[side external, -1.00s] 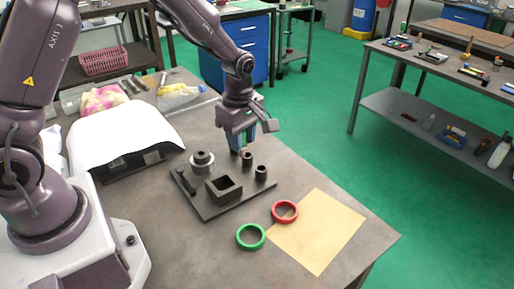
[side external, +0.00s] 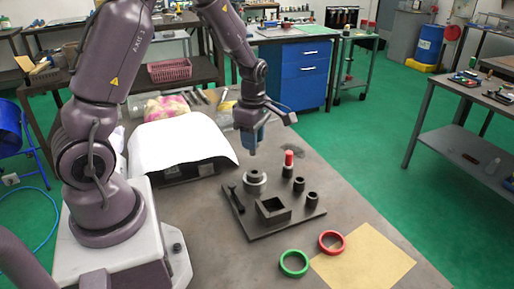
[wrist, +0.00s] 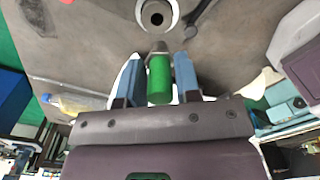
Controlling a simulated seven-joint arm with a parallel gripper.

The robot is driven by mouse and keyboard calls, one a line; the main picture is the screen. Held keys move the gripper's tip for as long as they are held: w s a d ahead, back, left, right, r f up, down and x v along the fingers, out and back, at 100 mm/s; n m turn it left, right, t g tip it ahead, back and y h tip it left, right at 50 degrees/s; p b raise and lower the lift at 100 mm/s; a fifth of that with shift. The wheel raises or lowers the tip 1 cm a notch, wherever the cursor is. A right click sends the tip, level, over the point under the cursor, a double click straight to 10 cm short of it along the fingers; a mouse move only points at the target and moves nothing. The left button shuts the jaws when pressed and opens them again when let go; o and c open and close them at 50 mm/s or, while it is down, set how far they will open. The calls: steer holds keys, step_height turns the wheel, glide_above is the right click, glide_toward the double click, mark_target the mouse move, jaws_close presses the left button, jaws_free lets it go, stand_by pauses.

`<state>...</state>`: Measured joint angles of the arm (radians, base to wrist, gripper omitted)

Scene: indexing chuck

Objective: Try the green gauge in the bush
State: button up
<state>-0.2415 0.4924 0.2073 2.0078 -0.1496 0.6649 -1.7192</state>
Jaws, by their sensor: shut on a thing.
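My gripper (side external: 253,140) is shut on the green gauge (wrist: 159,80), which shows between the two blue fingers in the wrist view. The gauge has a grey tip pointing toward the bush. The bush (wrist: 157,15) is a pale ring with a dark hole at the top of the wrist view. In the side view the chuck with the bush (side external: 255,181) stands at the back left of the dark plate (side external: 285,225). My gripper is above it, and the gauge's tip looks clear of the hole. A red gauge (side external: 289,158) stands upright in a dark holder behind right.
Two empty dark holders (side external: 312,198) and a square open block (side external: 272,209) stand on the plate, with a dark lever (side external: 235,199) at its left. A green ring (side external: 294,263), a red ring (side external: 331,242) and a tan sheet (side external: 370,262) lie in front.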

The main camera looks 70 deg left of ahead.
steer(key=shift+w+r, duration=0.1)
steer(key=shift+w, duration=0.15)
steer(key=shift+f, duration=2.7)
steer(key=shift+f, duration=1.55)
steer(key=shift+r, duration=0.15)
steer(key=shift+r, duration=3.4)
jaws_close()
